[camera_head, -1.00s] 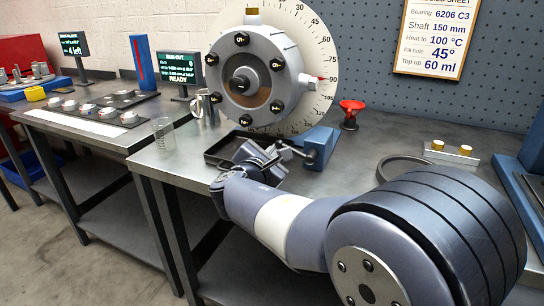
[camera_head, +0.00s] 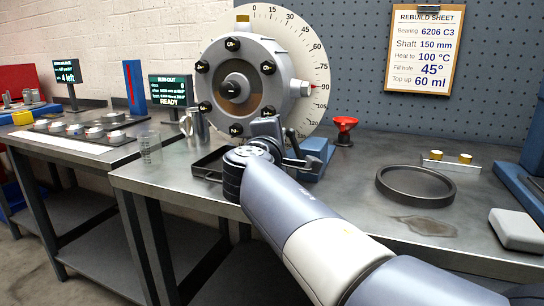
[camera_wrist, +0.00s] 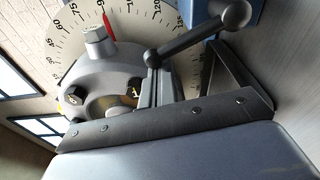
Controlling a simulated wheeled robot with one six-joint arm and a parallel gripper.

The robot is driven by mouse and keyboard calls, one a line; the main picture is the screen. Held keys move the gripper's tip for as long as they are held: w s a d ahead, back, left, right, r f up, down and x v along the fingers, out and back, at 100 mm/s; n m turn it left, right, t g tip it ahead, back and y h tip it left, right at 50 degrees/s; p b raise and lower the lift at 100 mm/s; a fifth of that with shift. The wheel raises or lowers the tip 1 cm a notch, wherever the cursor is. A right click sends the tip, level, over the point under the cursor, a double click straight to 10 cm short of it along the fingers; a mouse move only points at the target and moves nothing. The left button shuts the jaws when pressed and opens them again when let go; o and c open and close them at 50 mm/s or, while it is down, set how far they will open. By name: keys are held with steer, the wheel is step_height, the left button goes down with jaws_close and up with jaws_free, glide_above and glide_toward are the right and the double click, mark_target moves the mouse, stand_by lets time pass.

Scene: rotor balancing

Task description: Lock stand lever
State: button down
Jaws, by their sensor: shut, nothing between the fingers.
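The stand lever (camera_head: 296,145), a dark rod with ball ends, is at the blue stand base (camera_head: 318,160), below right of the rotor. In the wrist view the lever (camera_wrist: 196,37) slants up to the right, its larger knob at the upper right. The grey round rotor housing (camera_head: 272,90) with black bolts stands before a white degree dial (camera_head: 318,62). My gripper (camera_head: 268,127) is shut and empty, in front of the rotor's lower right and just left of the lever. In the head view I cannot tell whether it touches the lever.
A black tray (camera_head: 205,168) lies left of my gripper and a clear beaker (camera_head: 149,147) farther left. A red funnel (camera_head: 344,128) stands behind right.

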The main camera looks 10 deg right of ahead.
mark_target(294, 131)
steer(key=shift+s+d+r, duration=0.5)
steer(key=shift+d, duration=0.2)
steer(key=shift+s+d+r, duration=0.25)
steer(key=shift+s+d, duration=0.15)
steer(key=shift+d, duration=0.2)
steer(key=shift+s, duration=0.15)
